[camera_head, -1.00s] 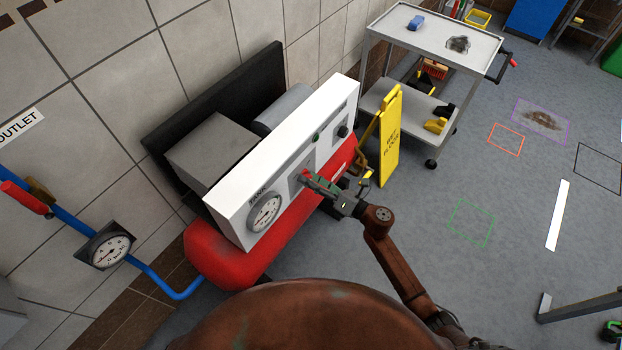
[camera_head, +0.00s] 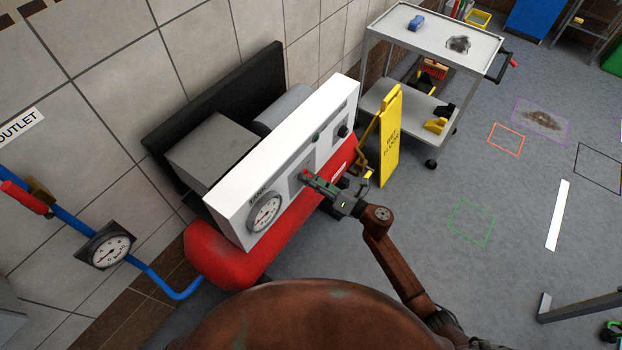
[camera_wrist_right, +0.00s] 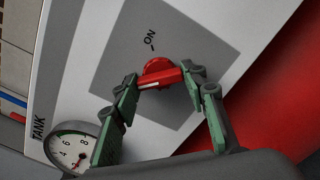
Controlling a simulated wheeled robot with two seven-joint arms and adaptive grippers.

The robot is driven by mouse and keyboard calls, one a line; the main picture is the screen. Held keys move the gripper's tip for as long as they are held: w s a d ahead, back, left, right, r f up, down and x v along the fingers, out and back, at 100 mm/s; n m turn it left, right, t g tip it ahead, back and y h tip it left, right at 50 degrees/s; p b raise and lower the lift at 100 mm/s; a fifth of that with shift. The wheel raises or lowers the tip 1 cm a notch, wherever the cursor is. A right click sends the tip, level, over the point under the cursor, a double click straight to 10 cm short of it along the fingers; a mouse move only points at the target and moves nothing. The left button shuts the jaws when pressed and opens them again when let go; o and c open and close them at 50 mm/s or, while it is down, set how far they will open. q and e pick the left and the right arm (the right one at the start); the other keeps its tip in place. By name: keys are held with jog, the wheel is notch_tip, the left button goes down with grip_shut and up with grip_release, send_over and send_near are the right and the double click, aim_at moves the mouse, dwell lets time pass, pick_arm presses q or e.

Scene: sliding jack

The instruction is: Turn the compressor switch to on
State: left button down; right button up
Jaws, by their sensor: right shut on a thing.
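The white compressor panel (camera_head: 283,160) sits above the red tank (camera_head: 217,254). Its red switch knob (camera_wrist_right: 158,70) is on a grey plate (camera_wrist_right: 196,38) in the right wrist view, with the ON label (camera_wrist_right: 150,38) beyond it. The knob's white line lies toward the lower left of that view and does not point at the ON tick. My right gripper (camera_head: 306,178) is at the panel; in the wrist view its green fingers (camera_wrist_right: 160,80) are shut on the knob, one at each end of its bar. In the head view the fingers mostly hide the knob. My left gripper is not in view.
A tank gauge (camera_head: 264,212) is left of the switch on the panel. A green button (camera_head: 316,137) and a black knob (camera_head: 343,131) are to its right. A yellow wet floor sign (camera_head: 390,137) and a grey cart (camera_head: 440,45) stand behind my right arm. The floor to the right is mostly clear.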

jog(key=shift+m, duration=0.3)
jog(key=shift+m+p, duration=4.2)
jog(key=shift+m, duration=4.4)
jog(key=o, duration=1.2)
jog(key=shift+c, duration=0.2)
jog(key=v, duration=1.2)
